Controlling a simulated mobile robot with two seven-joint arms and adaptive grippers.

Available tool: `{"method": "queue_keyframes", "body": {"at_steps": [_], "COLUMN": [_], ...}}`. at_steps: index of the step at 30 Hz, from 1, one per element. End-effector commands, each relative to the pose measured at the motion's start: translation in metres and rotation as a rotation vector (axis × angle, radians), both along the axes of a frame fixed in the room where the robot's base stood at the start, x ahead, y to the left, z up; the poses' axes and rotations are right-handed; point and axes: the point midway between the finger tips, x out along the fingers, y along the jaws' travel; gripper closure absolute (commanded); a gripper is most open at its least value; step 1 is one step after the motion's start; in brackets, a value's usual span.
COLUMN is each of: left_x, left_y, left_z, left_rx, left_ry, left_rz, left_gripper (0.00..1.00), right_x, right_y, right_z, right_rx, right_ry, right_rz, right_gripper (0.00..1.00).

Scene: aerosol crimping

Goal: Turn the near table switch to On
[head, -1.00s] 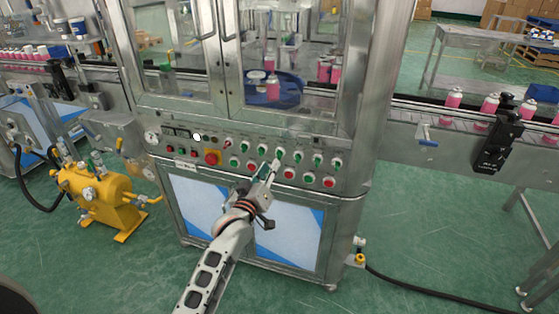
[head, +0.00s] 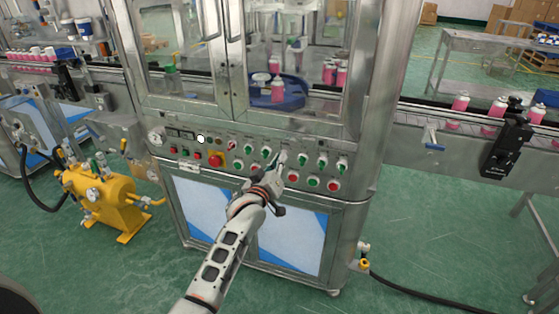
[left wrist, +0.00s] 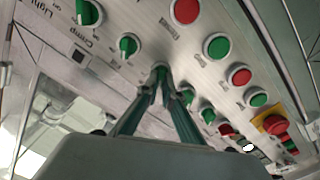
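The machine's control panel (head: 190,141) carries a row of green switches, with round buttons below. My left gripper (head: 281,160) reaches up to this row, at a switch right of its middle. In the left wrist view the gripper's fingers (left wrist: 160,80) converge on a small green switch (left wrist: 159,69), which is mostly hidden between the fingertips. Beside it are a green switch (left wrist: 128,45) near the word "Clamp" and another (left wrist: 89,12) near the word "Light". I cannot read the held switch's label or its setting. My right gripper is not in view.
A red emergency knob (head: 215,160) sits on the panel left of the gripper. A yellow pump (head: 103,198) stands on the floor at left. A conveyor with pink cans (head: 460,103) runs to the right. Glass doors (head: 180,65) rise above the panel.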

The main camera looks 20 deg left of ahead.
Motion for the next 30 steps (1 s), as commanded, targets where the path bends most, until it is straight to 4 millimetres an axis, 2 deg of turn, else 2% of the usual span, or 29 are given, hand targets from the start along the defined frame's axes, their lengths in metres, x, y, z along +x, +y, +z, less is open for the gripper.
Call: {"method": "queue_keyframes", "body": {"at_steps": [8,14,30], "left_x": [0.000,0.000,0.000], "left_y": [0.000,0.000,-0.003], "left_z": [0.000,0.002,0.002], "left_rx": [0.018,0.094,0.566], "left_ry": [-0.001,-0.004,-0.019], "left_rz": [0.000,0.000,0.000], "left_gripper": [1.00,1.00,1.00], "right_x": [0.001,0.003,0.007], "right_y": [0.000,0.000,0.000], "right_z": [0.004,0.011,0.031], "right_rx": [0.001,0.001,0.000], "right_ry": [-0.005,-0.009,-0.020], "right_rz": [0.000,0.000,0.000], "right_gripper": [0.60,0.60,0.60]}}
